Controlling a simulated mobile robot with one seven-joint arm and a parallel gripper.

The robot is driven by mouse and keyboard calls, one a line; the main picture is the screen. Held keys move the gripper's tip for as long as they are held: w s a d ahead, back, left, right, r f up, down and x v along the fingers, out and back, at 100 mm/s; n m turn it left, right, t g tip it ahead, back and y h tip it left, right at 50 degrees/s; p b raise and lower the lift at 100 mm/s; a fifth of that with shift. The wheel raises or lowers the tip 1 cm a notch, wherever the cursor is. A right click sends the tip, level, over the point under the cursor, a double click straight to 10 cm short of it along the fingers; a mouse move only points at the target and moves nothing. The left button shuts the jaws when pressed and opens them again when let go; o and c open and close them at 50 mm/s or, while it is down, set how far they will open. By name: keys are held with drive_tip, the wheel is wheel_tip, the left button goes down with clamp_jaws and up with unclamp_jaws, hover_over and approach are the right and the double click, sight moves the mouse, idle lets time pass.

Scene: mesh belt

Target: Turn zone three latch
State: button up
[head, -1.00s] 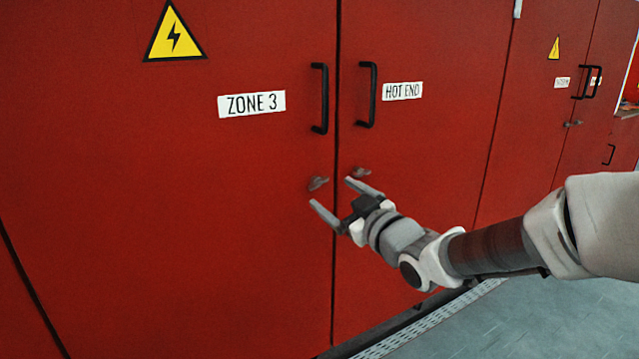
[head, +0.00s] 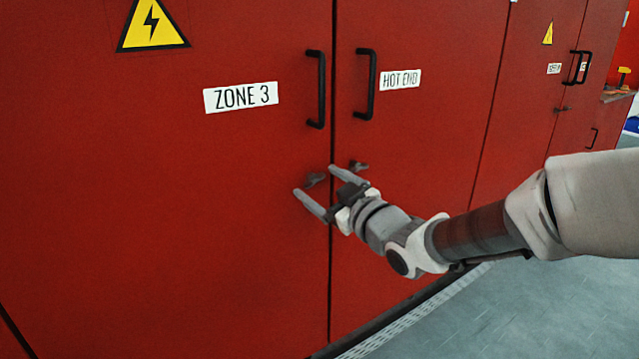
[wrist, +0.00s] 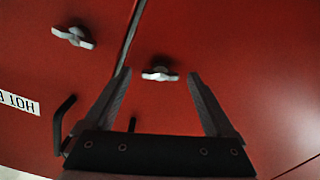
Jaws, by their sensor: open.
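The zone three latch (head: 316,179) is a small grey turn-knob on the left red door, below the black handle and right of the ZONE 3 label (head: 241,97). My gripper (head: 315,181) is open, with one finger to each side of this latch in the head view. In the wrist view the latch (wrist: 160,74) shows between the fingertips of my gripper (wrist: 159,75), its wing lying roughly across the gap. I see no clear contact. Depth to the door is hard to tell.
A similar latch (head: 358,166) sits on the right door, under the HOT END label (head: 400,79); it also shows in the wrist view (wrist: 74,37). Black handles (head: 316,89) (head: 365,84) stand out above both latches. Grey floor (head: 500,315) is clear at lower right.

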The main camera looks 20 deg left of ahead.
drive_tip(key=c, duration=1.4)
drive_tip(key=shift+r+m+p, duration=0.25)
drive_tip(key=shift+m+p, duration=0.85)
drive_tip(key=shift+p, duration=0.1)
drive_tip(key=shift+f+m+p, duration=0.25)
drive_tip(key=shift+m+p, duration=0.35)
drive_tip(key=shift+m, duration=0.5)
drive_tip(key=o, duration=1.4)
drive_tip(key=shift+s+d, duration=0.15)
